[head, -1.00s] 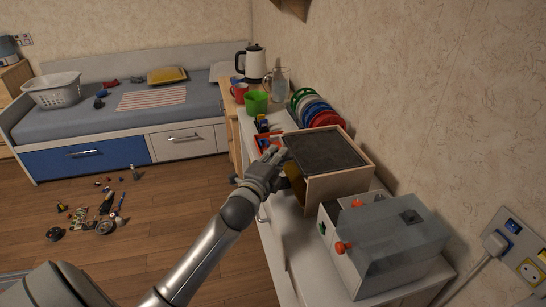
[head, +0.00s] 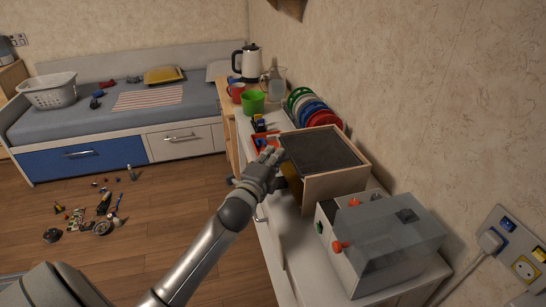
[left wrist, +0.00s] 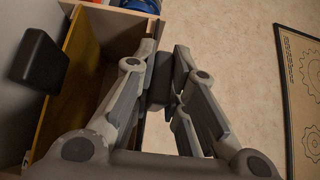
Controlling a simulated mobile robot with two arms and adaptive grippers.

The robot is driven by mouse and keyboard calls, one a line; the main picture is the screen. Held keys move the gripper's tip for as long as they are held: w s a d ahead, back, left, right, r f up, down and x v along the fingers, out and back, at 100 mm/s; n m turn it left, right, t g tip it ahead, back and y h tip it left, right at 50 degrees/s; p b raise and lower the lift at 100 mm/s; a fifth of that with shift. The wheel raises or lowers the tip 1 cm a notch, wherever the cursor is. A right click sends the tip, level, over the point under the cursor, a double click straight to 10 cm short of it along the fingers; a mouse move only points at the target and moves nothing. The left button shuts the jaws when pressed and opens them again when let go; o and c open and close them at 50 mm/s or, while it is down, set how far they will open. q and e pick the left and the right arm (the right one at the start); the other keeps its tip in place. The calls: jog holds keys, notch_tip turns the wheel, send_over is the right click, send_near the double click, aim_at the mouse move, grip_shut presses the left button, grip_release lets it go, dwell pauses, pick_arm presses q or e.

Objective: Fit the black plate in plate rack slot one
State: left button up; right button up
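I cannot make out a black plate for certain in either view. Several plates (head: 313,108), green, white, blue and red, stand on edge in a row at the back of the counter by the wall; the rack's slots are too small to tell. My left gripper (head: 270,156) is above the counter, at the left side of a wooden box and short of the plates. My right gripper is out of view.
The wooden box (head: 340,185) with a dark top stands between my gripper and the wall. A grey box with a clear cover (head: 385,240) is nearer. A green cup (head: 252,103), a kettle (head: 249,62) and a glass jug (head: 273,84) stand at the back.

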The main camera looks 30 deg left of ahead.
pick_arm(q)
jog(key=o, duration=0.5)
jog(key=s+d, duration=0.2)
jog(key=s, duration=0.9)
jog(key=shift+s+d, duration=0.2)
jog(key=shift+s, duration=0.2)
